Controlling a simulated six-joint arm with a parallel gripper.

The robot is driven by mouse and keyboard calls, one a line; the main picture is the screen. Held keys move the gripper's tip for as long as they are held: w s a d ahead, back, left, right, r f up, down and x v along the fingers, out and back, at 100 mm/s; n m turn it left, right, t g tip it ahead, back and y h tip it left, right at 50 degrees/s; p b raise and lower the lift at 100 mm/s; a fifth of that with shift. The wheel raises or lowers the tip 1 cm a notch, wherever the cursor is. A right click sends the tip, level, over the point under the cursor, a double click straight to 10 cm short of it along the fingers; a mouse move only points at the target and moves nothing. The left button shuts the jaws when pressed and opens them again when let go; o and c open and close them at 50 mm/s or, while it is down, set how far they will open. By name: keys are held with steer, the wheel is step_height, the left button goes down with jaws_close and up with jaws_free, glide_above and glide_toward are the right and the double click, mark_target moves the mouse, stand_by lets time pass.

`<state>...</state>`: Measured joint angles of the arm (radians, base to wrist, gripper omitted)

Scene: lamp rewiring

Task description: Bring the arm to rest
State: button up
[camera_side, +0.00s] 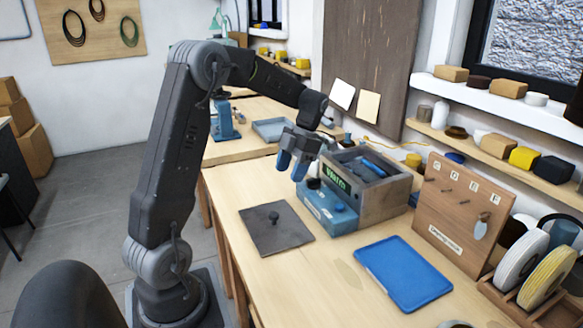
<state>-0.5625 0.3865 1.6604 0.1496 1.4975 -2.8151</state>
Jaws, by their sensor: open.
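My gripper (292,164) has blue fingertips and hangs over the workbench (245,190), pointing down. It is open, with nothing seen between its fingers. It is above and just left of a blue box with knobs (327,207) and a grey open-topped box (383,198) with a green label. From this view I cannot tell the exact gap between the fingertips and the blue box. My arm rises from its base at the left and bends over the bench.
A dark square plate with a knob (277,231) lies at the bench's left edge. A blue tray (403,274) lies in front. A wooden board with hooks (457,217) and cable spools (545,277) stand at the right. The bench around the plate and tray is clear.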

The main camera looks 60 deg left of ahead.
steer(key=s+d+r+m+t+y, duration=0.1)
steer(key=s+d+r+m+t, duration=0.15)
steer(key=d+m, duration=0.5)
steer(key=s+d+r+m+t+y, duration=0.15)
steer(key=d+r+m, duration=0.3)
steer(key=m, duration=0.55)
steer(key=s+d+m+t+h, duration=0.1)
steer(key=s+d+m+t, duration=0.5)
steer(key=d+m, duration=0.5)
steer(key=shift+s+m, duration=1.25)
steer(key=shift+m, duration=3.6)
steer(key=shift+h, duration=0.25)
